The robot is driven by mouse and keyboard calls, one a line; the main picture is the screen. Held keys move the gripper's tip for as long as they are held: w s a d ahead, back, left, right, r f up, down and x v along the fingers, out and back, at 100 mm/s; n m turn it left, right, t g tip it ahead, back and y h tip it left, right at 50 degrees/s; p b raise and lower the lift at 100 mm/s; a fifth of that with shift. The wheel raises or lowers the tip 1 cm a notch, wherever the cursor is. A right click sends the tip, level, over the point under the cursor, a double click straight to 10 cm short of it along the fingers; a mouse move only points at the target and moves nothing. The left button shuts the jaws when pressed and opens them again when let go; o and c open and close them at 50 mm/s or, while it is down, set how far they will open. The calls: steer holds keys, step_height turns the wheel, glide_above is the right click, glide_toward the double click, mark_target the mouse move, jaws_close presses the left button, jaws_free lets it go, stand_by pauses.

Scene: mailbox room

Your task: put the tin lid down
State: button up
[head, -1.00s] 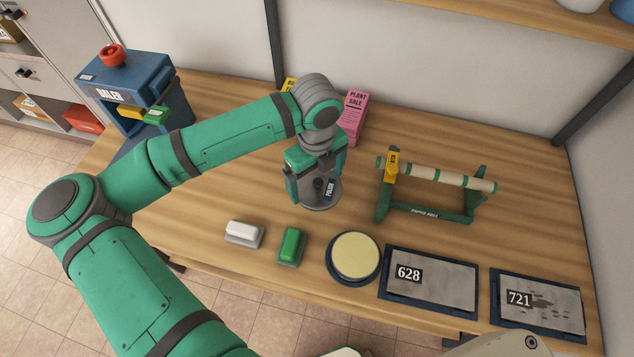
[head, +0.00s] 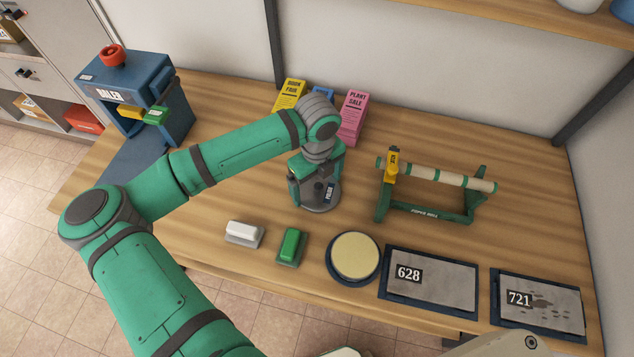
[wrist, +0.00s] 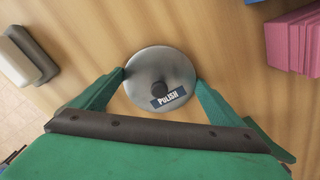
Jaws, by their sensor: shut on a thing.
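The tin lid (wrist: 160,72) is a round grey metal disc with a dark knob in its middle and a POLISH label. My gripper (wrist: 160,82) is shut on it, one finger at each side of the rim. In the head view the lid (head: 322,203) is level under my gripper (head: 316,186), over the middle of the wooden table, behind the green block. I cannot tell whether it touches the tabletop. A round tin (head: 354,256) with a dark blue rim and a cream top stands nearer the front edge, apart from the lid.
A white-topped block (head: 243,233) and a green block (head: 291,246) lie in front of the lid. A green stand with a roller (head: 430,217) is to the right. Plates 628 (head: 440,285) and 721 (head: 560,310) line the front.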

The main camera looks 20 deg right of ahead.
mark_target(317, 184)
steer(key=o, duration=0.7)
steer(key=shift+o, duration=0.2)
step_height(317, 184, up, 12)
steer(key=shift+r, duration=0.15)
